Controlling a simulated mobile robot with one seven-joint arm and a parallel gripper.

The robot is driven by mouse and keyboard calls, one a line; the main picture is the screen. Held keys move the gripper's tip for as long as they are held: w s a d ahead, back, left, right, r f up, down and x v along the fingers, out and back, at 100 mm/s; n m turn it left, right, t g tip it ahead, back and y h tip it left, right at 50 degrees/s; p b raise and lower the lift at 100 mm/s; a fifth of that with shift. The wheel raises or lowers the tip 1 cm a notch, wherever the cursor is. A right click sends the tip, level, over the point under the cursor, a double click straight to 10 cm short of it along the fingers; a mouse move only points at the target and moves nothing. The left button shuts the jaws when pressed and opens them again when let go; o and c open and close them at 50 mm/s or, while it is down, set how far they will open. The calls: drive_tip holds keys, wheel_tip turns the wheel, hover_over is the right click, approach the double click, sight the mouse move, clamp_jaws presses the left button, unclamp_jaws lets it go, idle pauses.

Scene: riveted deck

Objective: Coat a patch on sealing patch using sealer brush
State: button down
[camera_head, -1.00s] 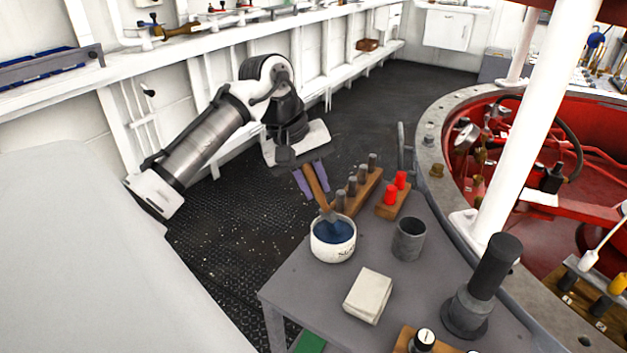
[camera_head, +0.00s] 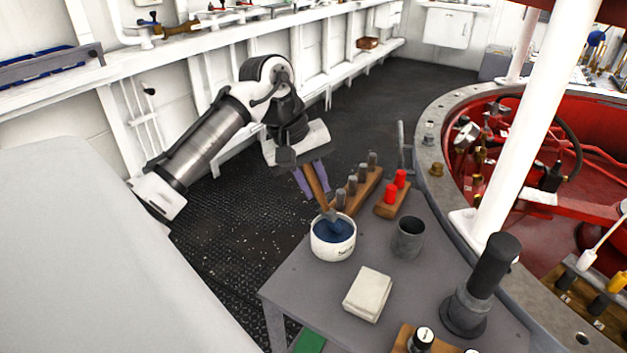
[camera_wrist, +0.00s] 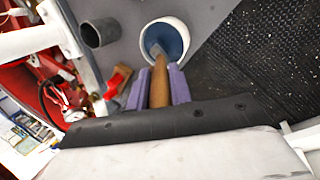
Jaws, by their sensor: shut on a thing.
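The sealer brush (camera_head: 314,187) has a brown wooden handle, and my gripper (camera_head: 312,178) with purple fingers is shut on it. The brush tilts with its head down in a white pot (camera_head: 333,252) of dark blue sealer at the table's left edge. In the wrist view the brush handle (camera_wrist: 159,91) lies between the purple fingers (camera_wrist: 158,86) and its tip is over the blue in the pot (camera_wrist: 183,29). How deep the bristles sit is hidden. A pale square block or pad (camera_head: 368,294), possibly the sealing patch, lies on the table in front of the pot.
A grey empty cup (camera_head: 408,238) stands right of the pot. Behind are a wooden rack with grey pegs (camera_head: 361,190) and a block with red pegs (camera_head: 392,203). A dark upright cylinder (camera_head: 484,285) stands at the right. Bare grey table (camera_head: 300,290) surrounds the pad.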

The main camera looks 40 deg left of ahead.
wheel_tip(320, 180, up, 7)
drive_tip(key=p, duration=0.7)
idle(0.3)
idle(0.8)
